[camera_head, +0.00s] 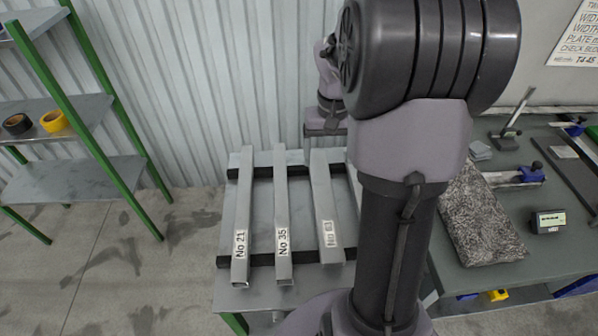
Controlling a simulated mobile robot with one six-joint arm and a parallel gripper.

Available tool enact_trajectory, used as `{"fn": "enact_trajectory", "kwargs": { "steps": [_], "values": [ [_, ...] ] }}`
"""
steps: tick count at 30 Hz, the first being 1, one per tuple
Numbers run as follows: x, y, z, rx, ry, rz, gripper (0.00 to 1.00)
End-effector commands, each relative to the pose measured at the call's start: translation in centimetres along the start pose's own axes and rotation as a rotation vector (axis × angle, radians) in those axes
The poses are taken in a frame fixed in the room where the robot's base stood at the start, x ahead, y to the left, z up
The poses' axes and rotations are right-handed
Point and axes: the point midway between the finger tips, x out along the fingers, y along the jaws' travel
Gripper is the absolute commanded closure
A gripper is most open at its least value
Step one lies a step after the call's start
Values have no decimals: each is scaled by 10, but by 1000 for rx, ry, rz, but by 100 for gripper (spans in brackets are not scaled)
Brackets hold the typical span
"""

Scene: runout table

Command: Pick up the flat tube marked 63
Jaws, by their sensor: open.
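The flat tube marked 63 (326,205) is a grey metal bar with a white label near its front end. The label print is small and blurred. My own arm stands just right of the tube and hides part of the table.
Tubes marked No 21 (242,210) and No 35 (281,210) lie to the left, with gaps between. A green-framed shelf (75,165) with tape rolls stands at left. A workbench (500,258) with tools is at right. A corrugated wall (220,80) is behind.

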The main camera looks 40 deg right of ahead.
Motion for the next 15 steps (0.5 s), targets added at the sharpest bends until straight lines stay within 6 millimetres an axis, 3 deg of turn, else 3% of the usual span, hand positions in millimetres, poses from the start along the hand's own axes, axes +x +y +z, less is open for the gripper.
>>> {"fn": "enact_trajectory", "kwargs": {
  "steps": [3, 9, 15],
  "values": [
    [42, -1, 2, -1, -6, -1, 20],
    [98, -1, 1, -2, -3, -1, 20],
    [118, -1, 1, 0, -1, -1, 20]
  ]
}}
